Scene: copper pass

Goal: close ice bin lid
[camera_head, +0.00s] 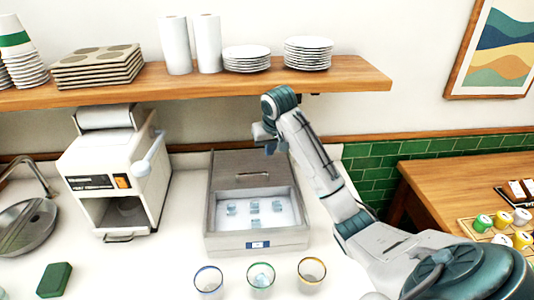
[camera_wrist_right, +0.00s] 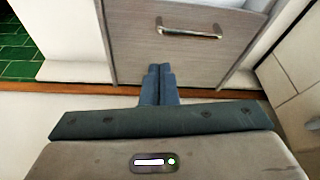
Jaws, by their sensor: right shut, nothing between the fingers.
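The ice bin (camera_head: 209,226) is a grey box on the white counter, with ice cubes (camera_head: 254,207) in its open front part. Its flat grey lid (camera_head: 235,165) covers the back part, and a metal bar handle (camera_head: 253,174) is near the lid's front edge. The lid (camera_wrist_right: 150,50) and handle (camera_wrist_right: 188,30) also show in the right wrist view. My right gripper (camera_head: 266,143) is at the back of the lid, shut and empty. Its fingertips (camera_wrist_right: 160,70) appear over the lid's rear part; contact cannot be told. My left gripper is not in view.
Three glasses (camera_head: 261,279) stand in front of the bin. A white machine (camera_head: 110,175) is to its left, with a sink (camera_head: 28,225) beyond. A wooden shelf (camera_head: 200,84) with plates and cups hangs above. A green sponge (camera_head: 54,279) lies front left.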

